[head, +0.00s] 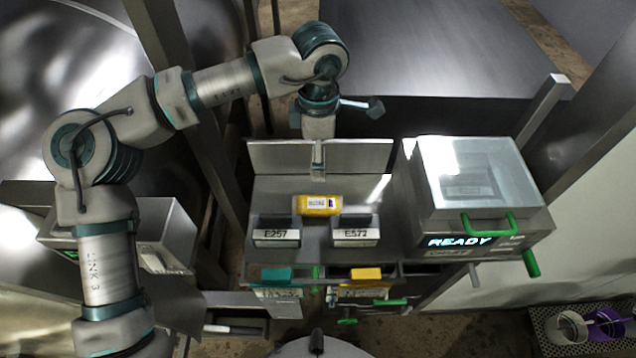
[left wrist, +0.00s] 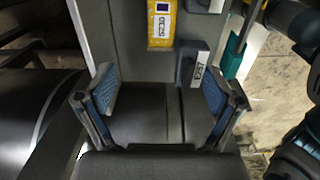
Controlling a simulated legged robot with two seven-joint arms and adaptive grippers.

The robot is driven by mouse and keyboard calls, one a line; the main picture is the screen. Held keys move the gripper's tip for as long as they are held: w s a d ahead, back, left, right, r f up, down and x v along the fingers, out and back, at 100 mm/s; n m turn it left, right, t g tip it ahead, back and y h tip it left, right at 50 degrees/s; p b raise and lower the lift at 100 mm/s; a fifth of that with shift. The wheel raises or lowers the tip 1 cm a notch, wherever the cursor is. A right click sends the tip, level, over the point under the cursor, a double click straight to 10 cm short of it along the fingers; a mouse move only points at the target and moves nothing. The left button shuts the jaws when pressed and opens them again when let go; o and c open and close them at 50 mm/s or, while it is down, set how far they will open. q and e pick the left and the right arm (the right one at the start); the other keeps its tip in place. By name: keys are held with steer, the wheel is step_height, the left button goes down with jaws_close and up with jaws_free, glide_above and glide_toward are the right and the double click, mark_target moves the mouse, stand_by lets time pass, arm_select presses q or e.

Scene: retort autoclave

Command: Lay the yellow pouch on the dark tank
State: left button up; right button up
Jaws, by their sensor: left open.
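The yellow pouch (head: 317,204) with a white label lies flat on a grey metal bench (head: 280,190), between and just behind two small labelled blocks. It also shows in the left wrist view (left wrist: 162,22) at the top. My left gripper (head: 318,140) is above the back edge of the bench, behind the pouch. In the left wrist view it (left wrist: 161,92) is open and empty, its blue-padded fingers apart and the pouch beyond them. A large dark metal body (head: 430,50) behind the bench looks like the dark tank. My right gripper is in neither view.
Dark blocks marked E257 (head: 276,231) and E572 (head: 354,230) stand at the bench front. A box with a clear lid and READY display (head: 475,195) stands at the right. An upright metal panel (head: 360,156) borders the bench back. Posts rise on both sides.

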arm_select(q)
steer(key=p, duration=0.2)
glide_above(318, 203)
step_height(318, 203, down, 12)
steer(key=shift+r, duration=0.15)
step_height(318, 203, down, 4)
steer(key=shift+f+p, duration=0.1)
steer(key=shift+p, duration=0.9)
steer(key=shift+w+f, duration=0.1)
steer(key=shift+f, duration=0.5)
steer(key=shift+r, duration=0.1)
steer(key=c, duration=1.3)
